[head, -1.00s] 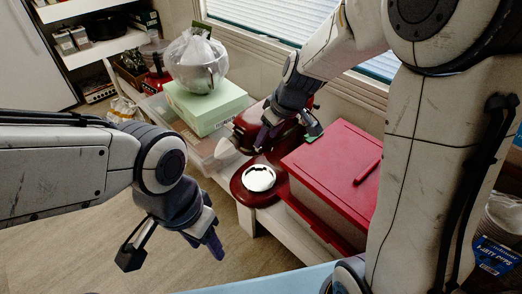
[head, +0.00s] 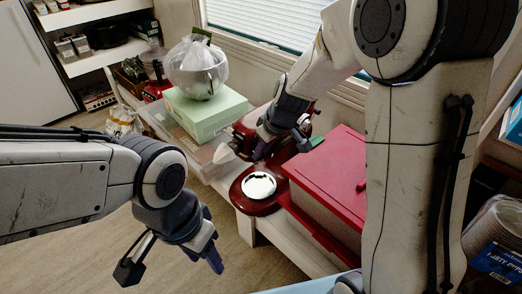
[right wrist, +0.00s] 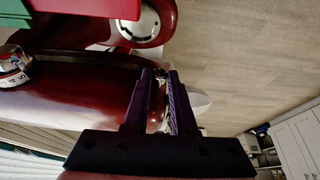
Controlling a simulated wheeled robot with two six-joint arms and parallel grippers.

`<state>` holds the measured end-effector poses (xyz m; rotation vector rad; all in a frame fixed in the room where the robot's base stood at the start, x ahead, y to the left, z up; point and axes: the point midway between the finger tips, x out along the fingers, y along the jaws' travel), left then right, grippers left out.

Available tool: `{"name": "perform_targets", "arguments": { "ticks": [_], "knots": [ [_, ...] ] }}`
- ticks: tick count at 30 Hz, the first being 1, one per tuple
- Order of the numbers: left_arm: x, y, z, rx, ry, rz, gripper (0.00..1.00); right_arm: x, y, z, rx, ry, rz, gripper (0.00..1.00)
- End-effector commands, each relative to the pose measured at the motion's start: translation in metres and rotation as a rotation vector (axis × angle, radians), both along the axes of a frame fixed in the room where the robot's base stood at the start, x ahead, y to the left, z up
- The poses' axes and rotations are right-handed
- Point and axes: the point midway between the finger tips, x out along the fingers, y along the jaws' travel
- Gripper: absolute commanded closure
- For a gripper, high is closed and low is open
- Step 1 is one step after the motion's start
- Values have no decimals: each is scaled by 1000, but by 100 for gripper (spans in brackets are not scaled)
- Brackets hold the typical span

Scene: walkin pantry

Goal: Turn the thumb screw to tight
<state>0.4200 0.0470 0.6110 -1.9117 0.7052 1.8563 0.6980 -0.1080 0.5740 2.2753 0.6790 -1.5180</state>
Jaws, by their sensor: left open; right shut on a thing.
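The red stand mixer (head: 246,122) stands on a white shelf, with a round silver plate (head: 259,185) on its base. In the right wrist view the mixer's glossy red head (right wrist: 85,105) lies along the left of the fingers, and a numbered dial (right wrist: 14,72) shows at far left. My right gripper (head: 264,150) is at the mixer's head. In the right wrist view its purple fingers (right wrist: 165,76) close on a small part at the head's end; the thumb screw itself is mostly hidden between them. My left gripper (head: 172,262) is open and empty, over the floor.
A red-lidded box (head: 330,170) stands close right of the mixer. A pale green box (head: 207,115) carrying a bagged bowl (head: 197,68) is behind left. A white cone-shaped thing (head: 224,154) is beside the mixer. The floor (head: 85,250) at left is clear.

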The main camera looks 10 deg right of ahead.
Motion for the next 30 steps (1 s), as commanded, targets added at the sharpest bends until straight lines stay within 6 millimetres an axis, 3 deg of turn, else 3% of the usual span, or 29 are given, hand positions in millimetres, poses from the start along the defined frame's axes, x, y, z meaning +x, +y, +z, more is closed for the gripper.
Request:
{"name": "perform_targets", "arguments": {
  "ticks": [15,30],
  "knots": [
    [0,0,-25,0,0,0,50,3,-4,-3,185,120,1,100],
    [0,0,-18,0,0,0,50,7,-10,-2,459,303,3,100]
  ]
}}
